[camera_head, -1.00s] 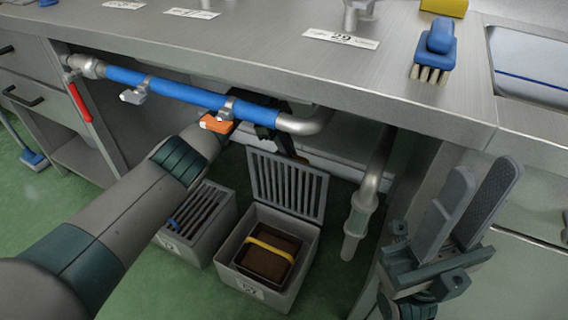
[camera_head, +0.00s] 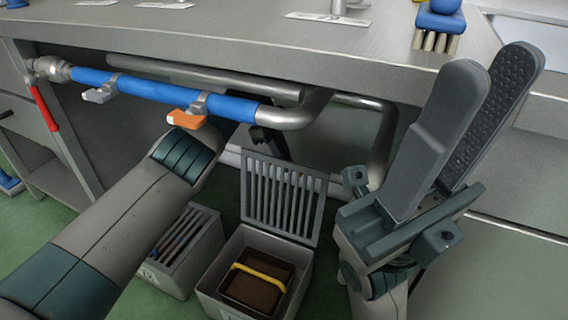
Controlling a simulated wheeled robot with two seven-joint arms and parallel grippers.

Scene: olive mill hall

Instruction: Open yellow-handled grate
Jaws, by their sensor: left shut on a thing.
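The grate (camera_head: 283,200) is a grey slatted lid. It stands raised, nearly upright, at the back of a grey floor box (camera_head: 213,287). Inside the open box is a brown basket with a yellow handle (camera_head: 262,276). My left arm reaches in under the counter. My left gripper (camera_head: 268,146) is dark and mostly hidden behind the arm and the pipe; it is shut at the top edge of the grate. My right gripper (camera_head: 492,72) is raised at the right, away from the grate, with its fingers apart and nothing between them.
A second grey box (camera_head: 188,252) with a closed slatted top stands left of the open one. A blue pipe (camera_head: 160,90) with orange (camera_head: 186,119) and grey (camera_head: 100,95) valve handles runs under the counter (camera_head: 230,40). A red lever (camera_head: 44,108) hangs at its left end.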

